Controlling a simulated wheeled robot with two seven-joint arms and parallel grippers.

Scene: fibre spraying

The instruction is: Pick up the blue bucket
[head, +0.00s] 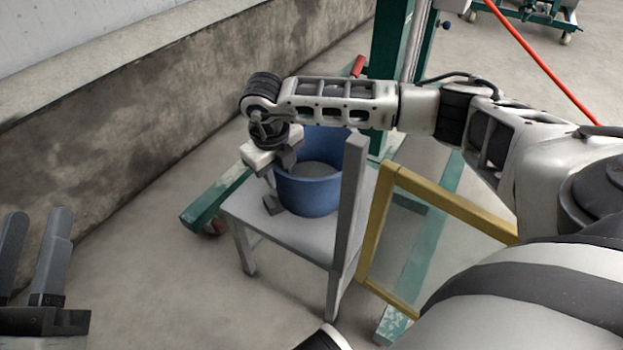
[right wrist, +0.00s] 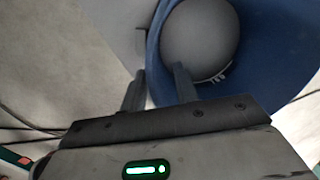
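The blue bucket (head: 310,195) stands upright on a grey chair-like stand (head: 290,238), with grey material (head: 315,170) inside. My right gripper (head: 279,180) points down at the bucket's left rim. In the right wrist view, the gripper's two fingers (right wrist: 159,80) are apart on either side of the blue bucket wall (right wrist: 153,60), one outside and one inside. The gripper looks open, and I see no clear contact with the wall. My left gripper (head: 38,225) is open and empty at the lower left, far from the bucket.
A grey upright (head: 347,210) of the stand rises right of the bucket. A yellow frame (head: 440,200) and a green metal structure (head: 388,45) stand to the right and behind. A concrete wall (head: 150,115) runs behind on the left. The floor at front left is clear.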

